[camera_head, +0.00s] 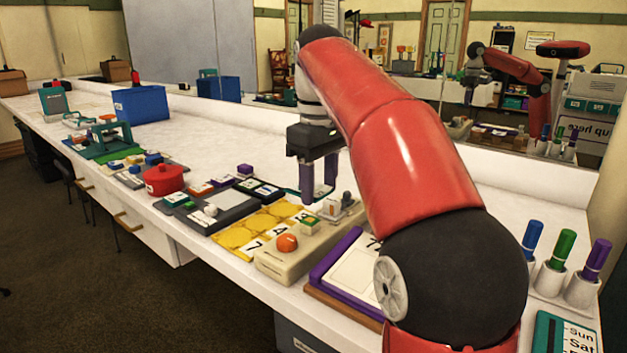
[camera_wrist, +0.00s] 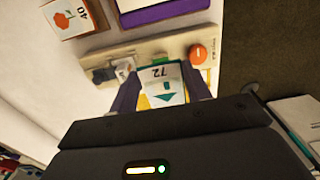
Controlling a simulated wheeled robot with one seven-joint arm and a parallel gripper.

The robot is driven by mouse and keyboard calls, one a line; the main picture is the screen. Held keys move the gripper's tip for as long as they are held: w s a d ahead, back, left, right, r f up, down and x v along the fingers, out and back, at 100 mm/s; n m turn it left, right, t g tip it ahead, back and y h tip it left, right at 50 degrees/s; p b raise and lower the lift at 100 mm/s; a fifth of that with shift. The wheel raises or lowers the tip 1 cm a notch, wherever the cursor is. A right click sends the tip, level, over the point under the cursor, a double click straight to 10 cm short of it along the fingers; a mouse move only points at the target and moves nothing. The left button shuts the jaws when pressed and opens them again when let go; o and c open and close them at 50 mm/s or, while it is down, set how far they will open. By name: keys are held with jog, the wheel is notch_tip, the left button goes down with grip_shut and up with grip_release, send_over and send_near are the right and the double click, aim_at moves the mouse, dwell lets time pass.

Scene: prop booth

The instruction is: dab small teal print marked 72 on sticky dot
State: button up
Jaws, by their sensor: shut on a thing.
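My gripper (camera_wrist: 160,92) is shut on a small white print (camera_wrist: 166,84) marked 72 with a teal triangle on it. The purple fingers hold it by its two sides. In the head view, my gripper (camera_head: 318,188) points down above the far end of a beige base (camera_head: 268,263). That base carries an orange knob (camera_head: 287,242), a small green-edged block (camera_head: 310,222) and a grey metal part (camera_head: 333,207). In the wrist view, the print partly covers the base (camera_wrist: 140,47) behind it. I cannot make out the sticky dot for certain.
A purple-framed board (camera_head: 350,270) lies right of the base. Yellow numbered tiles (camera_head: 250,232) lie left of it, with a red pot (camera_head: 164,180) farther left. Blue, green and purple markers (camera_head: 562,250) stand at the right. The counter behind my gripper is mostly clear.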

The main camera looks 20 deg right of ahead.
jog(key=shift+f+b, duration=0.95)
jog(key=shift+f, duration=1.45)
jog(key=shift+f, duration=0.6)
dwell(0.8)
jog(key=shift+r+p, duration=1.15)
jog(key=shift+r, duration=1.95)
jog(key=shift+d, duration=0.1)
